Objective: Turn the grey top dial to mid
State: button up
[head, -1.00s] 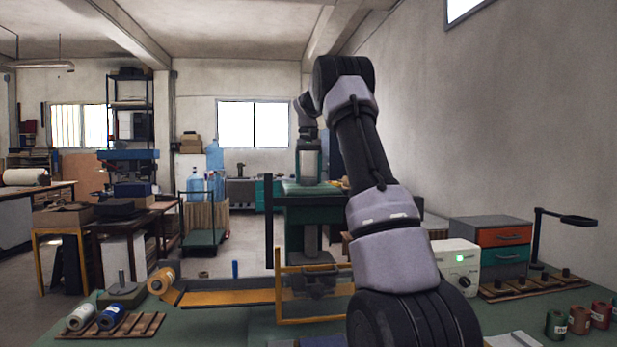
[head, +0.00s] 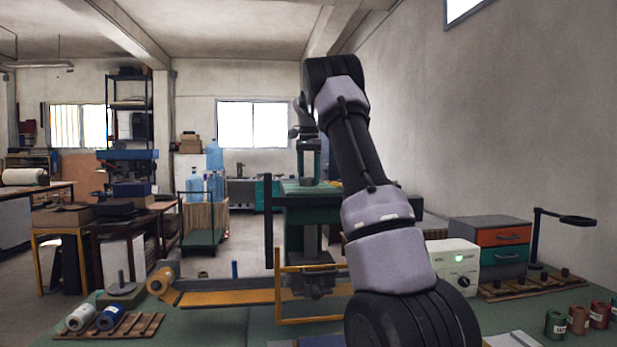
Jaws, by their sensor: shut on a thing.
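My arm rises from the bottom right of the head view, bends at the top and reaches away from me. A white box (head: 440,254) with a lit green lamp and a dark front knob (head: 463,282) stands just right of my arm.
The green bench (head: 215,325) carries a yellow frame (head: 279,300), a rack with rolls (head: 111,316) at left and several spools (head: 579,320) at right. A drawer unit (head: 488,246) and a black stand (head: 535,235) stand behind on the right.

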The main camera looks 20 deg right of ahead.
jog(key=shift+m, duration=0.5)
jog(key=o, duration=1.3)
notch_tip(320, 180, up, 11)
jog(key=shift+f, duration=0.1)
